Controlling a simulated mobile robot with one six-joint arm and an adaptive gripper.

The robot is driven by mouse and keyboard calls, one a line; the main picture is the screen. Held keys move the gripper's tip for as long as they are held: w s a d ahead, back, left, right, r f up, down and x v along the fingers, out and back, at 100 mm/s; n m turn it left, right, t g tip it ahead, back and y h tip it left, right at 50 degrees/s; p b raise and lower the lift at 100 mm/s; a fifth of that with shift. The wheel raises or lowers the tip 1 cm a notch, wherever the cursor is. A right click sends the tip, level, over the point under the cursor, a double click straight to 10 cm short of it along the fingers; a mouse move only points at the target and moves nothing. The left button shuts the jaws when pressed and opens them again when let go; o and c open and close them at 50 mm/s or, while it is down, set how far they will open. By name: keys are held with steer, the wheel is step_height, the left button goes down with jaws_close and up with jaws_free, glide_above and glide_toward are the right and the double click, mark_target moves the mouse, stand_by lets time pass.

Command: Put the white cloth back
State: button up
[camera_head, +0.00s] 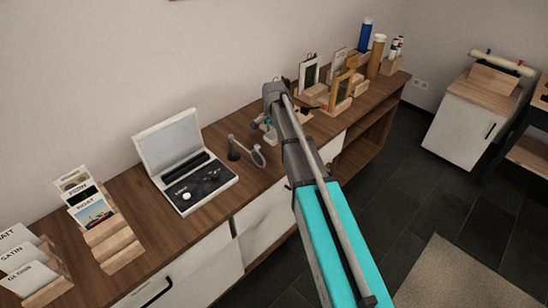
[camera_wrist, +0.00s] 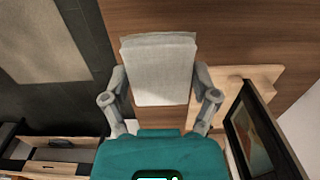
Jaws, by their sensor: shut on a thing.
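The white cloth (camera_wrist: 160,72) is a pale, folded, roughly rectangular piece in the upper middle of the wrist view. My gripper (camera_wrist: 160,88) has one finger at each side of it and is shut on it. Behind the cloth is the brown wooden top of the long sideboard (camera_wrist: 235,35). I cannot tell whether the cloth touches that top. In the head view my arm reaches over the sideboard (camera_head: 215,210), and its end hides most of the gripper. I cannot make out the cloth there.
A light wooden piece (camera_wrist: 255,75) and a dark-framed picture (camera_wrist: 252,138) are close to the right finger. In the head view, an open case (camera_head: 185,160) and card racks (camera_head: 100,225) stand left of my arm. Frames on stands (camera_head: 309,72) and a blue bottle (camera_head: 364,36) stand beyond it.

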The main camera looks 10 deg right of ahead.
steer(key=shift+f, duration=0.1)
steer(key=b, duration=0.6)
glide_above(274, 158)
step_height(274, 158, down, 6)
steer(key=shift+f, duration=0.1)
stand_by(0.4)
steer(key=shift+f+b, duration=1.85)
steer(key=shift+b, duration=0.2)
steer(key=shift+f, duration=0.15)
steer(key=o, duration=0.9)
steer(key=shift+c, duration=0.2)
steer(key=shift+r, duration=0.25)
step_height(274, 158, up, 12)
steer(key=p, duration=1.2)
